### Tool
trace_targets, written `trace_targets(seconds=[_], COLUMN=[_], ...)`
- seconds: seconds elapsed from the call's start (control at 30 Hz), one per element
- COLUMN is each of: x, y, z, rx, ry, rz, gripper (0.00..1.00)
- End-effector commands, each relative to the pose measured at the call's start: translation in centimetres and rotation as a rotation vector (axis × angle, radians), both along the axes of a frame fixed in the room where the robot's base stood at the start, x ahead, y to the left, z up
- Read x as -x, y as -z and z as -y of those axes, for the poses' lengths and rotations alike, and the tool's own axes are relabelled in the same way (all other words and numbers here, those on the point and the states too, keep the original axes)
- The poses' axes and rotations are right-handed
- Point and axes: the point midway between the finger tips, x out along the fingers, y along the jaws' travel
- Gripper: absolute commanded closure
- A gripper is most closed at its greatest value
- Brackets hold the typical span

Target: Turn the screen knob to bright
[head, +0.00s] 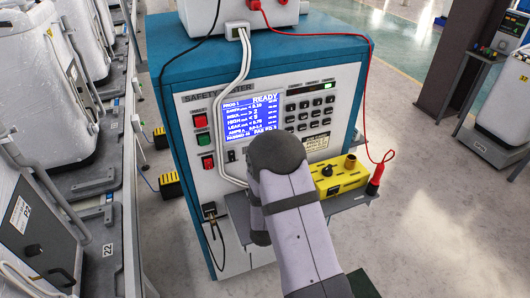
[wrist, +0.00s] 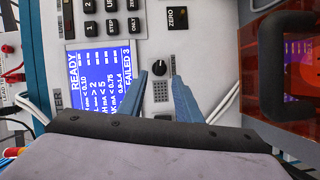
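My gripper (wrist: 160,78) is open, with one blue-grey finger on each side of the knob's line. The fingertips look just short of or beside the knob; I cannot tell the depth. No contact shows. In the head view my arm covers the gripper.
The tester cabinet (head: 190,75) has red and green buttons at left and a keypad (head: 308,112) at right. White cables (head: 222,95) hang past the screen. A yellow box (head: 340,177) and a red probe (head: 375,180) are on the shelf. An orange see-through case (wrist: 285,28) stands right in the wrist view.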

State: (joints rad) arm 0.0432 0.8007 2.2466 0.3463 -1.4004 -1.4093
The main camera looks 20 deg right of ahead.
Motion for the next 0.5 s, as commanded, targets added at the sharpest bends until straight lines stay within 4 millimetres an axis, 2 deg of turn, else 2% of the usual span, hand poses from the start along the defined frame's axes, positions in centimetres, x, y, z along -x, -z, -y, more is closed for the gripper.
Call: trace_targets(seconds=[0.5], x=[-5.2], y=[0.2], z=[2.2], rx=[-0.001], ry=[0.002], rz=[0.002], gripper=[0.69])
